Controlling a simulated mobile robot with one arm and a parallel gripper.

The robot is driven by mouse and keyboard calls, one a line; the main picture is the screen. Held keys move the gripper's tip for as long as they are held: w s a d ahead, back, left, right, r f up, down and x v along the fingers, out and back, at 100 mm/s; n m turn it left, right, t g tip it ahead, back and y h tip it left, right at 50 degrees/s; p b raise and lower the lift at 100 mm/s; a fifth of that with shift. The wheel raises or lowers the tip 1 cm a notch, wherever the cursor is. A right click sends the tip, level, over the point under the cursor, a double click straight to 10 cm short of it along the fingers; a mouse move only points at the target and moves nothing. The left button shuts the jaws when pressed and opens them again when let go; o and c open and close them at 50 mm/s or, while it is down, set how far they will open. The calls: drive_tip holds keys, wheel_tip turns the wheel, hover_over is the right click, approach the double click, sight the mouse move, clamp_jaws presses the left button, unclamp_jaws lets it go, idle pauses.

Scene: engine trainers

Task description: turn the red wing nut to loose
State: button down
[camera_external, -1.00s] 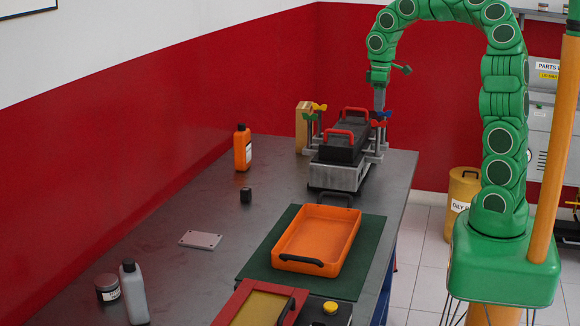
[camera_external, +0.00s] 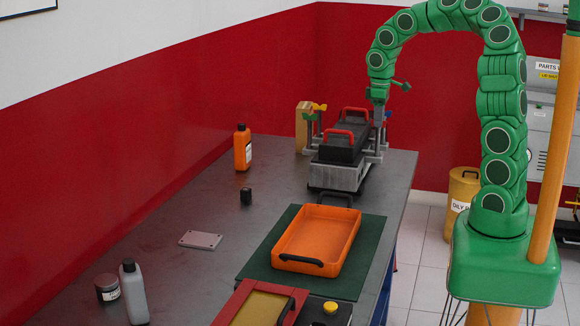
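The engine trainer (camera_external: 338,176) stands at the far end of the workbench, a grey block with a black cover and two red handles (camera_external: 354,112). A yellow wing nut (camera_external: 320,107) and a green wing nut (camera_external: 310,117) sit on its left posts. A blue wing nut (camera_external: 388,115) shows at its right side. The red wing nut cannot be made out now; my gripper covers its place. My gripper (camera_external: 379,122) points down at the trainer's right posts. Its fingers are too small and overlapped to tell open from shut, or whether they touch the nut.
An orange tray (camera_external: 358,232) lies on a green mat (camera_external: 256,262) nearer the camera. An orange bottle (camera_external: 243,148), a small black cap (camera_external: 246,196) and a grey plate (camera_external: 200,240) are on the bench (camera_external: 170,270). A wooden block (camera_external: 302,128) stands behind the trainer's left posts.

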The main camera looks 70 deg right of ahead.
drive_tip(key=shift+n, duration=0.4)
drive_tip(key=n, duration=0.3)
drive_tip(key=shift+n, duration=0.4)
drive_tip(key=n, duration=0.9)
drive_tip(key=shift+n, duration=1.9)
drive_tip(key=c, duration=1.3)
unclamp_jaws()
